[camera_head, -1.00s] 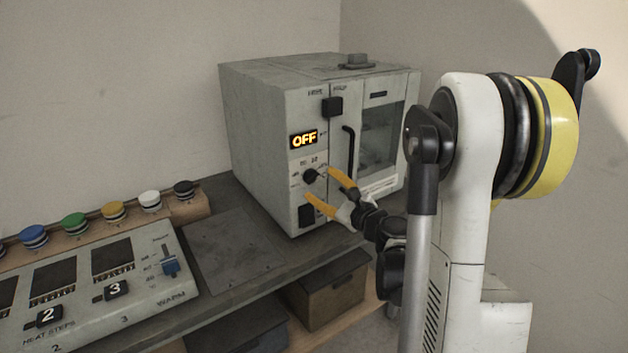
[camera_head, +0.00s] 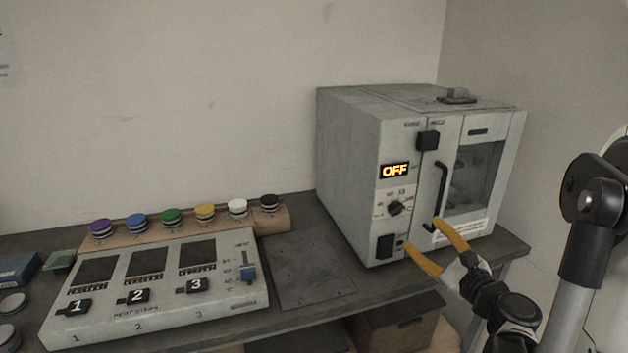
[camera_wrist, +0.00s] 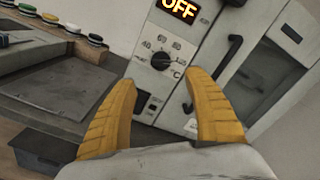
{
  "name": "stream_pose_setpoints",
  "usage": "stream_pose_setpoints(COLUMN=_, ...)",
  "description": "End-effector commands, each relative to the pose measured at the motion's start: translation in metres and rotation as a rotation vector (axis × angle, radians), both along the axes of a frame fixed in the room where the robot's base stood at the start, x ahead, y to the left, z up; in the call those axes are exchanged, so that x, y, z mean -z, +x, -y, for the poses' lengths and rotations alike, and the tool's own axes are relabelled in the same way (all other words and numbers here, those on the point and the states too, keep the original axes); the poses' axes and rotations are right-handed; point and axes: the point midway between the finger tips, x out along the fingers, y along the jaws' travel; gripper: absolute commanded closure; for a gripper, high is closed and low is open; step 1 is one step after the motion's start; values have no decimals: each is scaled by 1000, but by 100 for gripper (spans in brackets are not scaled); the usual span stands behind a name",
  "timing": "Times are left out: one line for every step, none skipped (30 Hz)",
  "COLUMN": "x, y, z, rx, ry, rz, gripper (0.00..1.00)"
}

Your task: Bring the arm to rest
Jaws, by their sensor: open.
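My gripper (camera_head: 430,247) has two yellow fingers and is open and empty. In the head view it hangs in front of the lower front of a grey oven-like cabinet (camera_head: 347,175), whose display (camera_head: 395,171) reads OFF. In the wrist view my gripper (camera_wrist: 160,84) has its fingers spread, with the cabinet's dial (camera_wrist: 161,60) above and between the tips and a dark switch (camera_wrist: 141,101) beyond the gap. I cannot tell how far the fingertips are from the panel. The cabinet door (camera_head: 483,180), with a black handle (camera_head: 440,192), looks shut.
A flat plate (camera_head: 313,270) lies between panel and cabinet. A box (camera_head: 397,325) stands below the bench.

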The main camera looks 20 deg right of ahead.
Motion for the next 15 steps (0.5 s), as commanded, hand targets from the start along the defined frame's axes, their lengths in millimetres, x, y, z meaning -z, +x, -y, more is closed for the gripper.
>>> stream_pose_setpoints(x=0, y=0, z=-2, rx=-3, ry=-5, rz=-3, gripper=39)
stream_pose_setpoints(x=0, y=1, z=-4, rx=-8, ry=-15, rz=-8, gripper=39)
stream_pose_setpoints(x=0, y=3, z=-11, rx=-21, ry=-39, rz=-21, gripper=39)
stream_pose_setpoints(x=0, y=5, z=-18, rx=-36, ry=-68, rz=-35, gripper=39)
stream_pose_setpoints(x=0, y=7, z=-27, rx=-55, ry=-108, rz=-55, gripper=39)
stream_pose_setpoints(x=1, y=9, z=-43, rx=-89, ry=-176, rz=-85, gripper=39)
stream_pose_setpoints(x=2, y=10, z=-58, rx=-121, ry=-239, rz=-113, gripper=39)
stream_pose_setpoints(x=3, y=11, z=-73, rx=-157, ry=-311, rz=-142, gripper=39)
stream_pose_setpoints(x=5, y=10, z=-96, rx=-212, ry=-420, rz=-181, gripper=39)
stream_pose_setpoints(x=7, y=8, z=-113, rx=-257, ry=-508, rz=-211, gripper=39)
stream_pose_setpoints(x=10, y=3, z=-129, rx=-306, ry=-600, rz=-238, gripper=39)
stream_pose_setpoints(x=13, y=-3, z=-150, rx=-371, ry=-724, rz=-270, gripper=39)
stream_pose_setpoints(x=15, y=-10, z=-164, rx=-420, ry=-818, rz=-291, gripper=39)
stream_pose_setpoints(x=18, y=-17, z=-177, rx=-470, ry=-913, rz=-309, gripper=39)
stream_pose_setpoints(x=21, y=-29, z=-193, rx=-537, ry=-1038, rz=-330, gripper=39)
